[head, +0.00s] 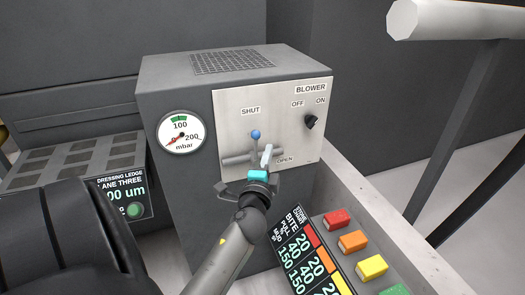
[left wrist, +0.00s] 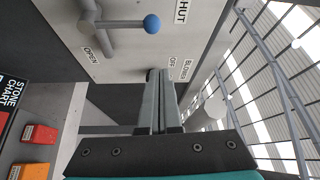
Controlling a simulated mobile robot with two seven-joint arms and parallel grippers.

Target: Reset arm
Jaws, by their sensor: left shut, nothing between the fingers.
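My left gripper (head: 267,157) is in front of the control box's pale panel, with its fingers shut and nothing between them. The closed fingers also show in the left wrist view (left wrist: 163,85). A lever with a blue ball (head: 256,134) stands upright toward the SHUT label, just left of the fingertips. The ball also shows in the left wrist view (left wrist: 152,24), apart from the fingers. The black blower knob (head: 311,121) is up and right of the gripper, between OFF and ON. My right gripper is not in view.
A round gauge (head: 182,133) is on the box's left, its needle low near 0. Coloured blocks (head: 352,241) and a stone chart (head: 308,254) lie at lower right. A dressing ledge (head: 80,155) is at left. A pale rail (head: 455,20) crosses the upper right.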

